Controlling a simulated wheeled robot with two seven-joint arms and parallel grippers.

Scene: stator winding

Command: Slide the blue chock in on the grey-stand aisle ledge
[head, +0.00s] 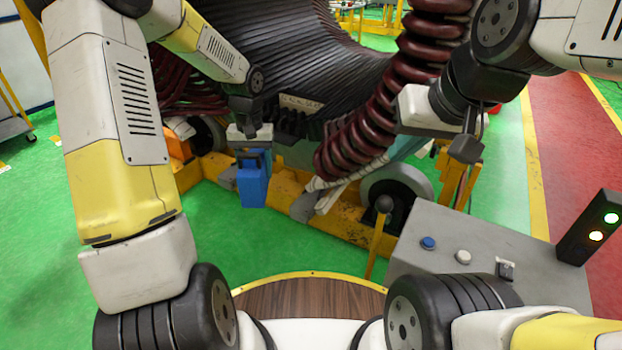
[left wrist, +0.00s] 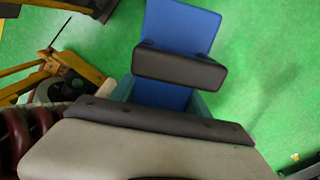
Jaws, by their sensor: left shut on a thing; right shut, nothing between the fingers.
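The blue chock (head: 253,186) hangs upright below my left gripper (head: 252,158), which is shut on its top. In the left wrist view the blue chock (left wrist: 182,28) shows behind a dark finger pad (left wrist: 180,69), with green floor around it. In the head view the chock appears in front of a worn yellow ledge (head: 338,226) under the big stator. I cannot tell whether it touches the ledge. My right gripper (head: 466,150) is shut and empty, to the right of the dark red coils.
Dark red coils (head: 365,130) hang beside the ribbed stator (head: 300,50). A wheel (head: 398,190) and grey blocks (head: 305,207) sit along the ledge. An orange block (head: 180,148) is at left. A grey control box (head: 470,250) stands front right. Green floor at left is clear.

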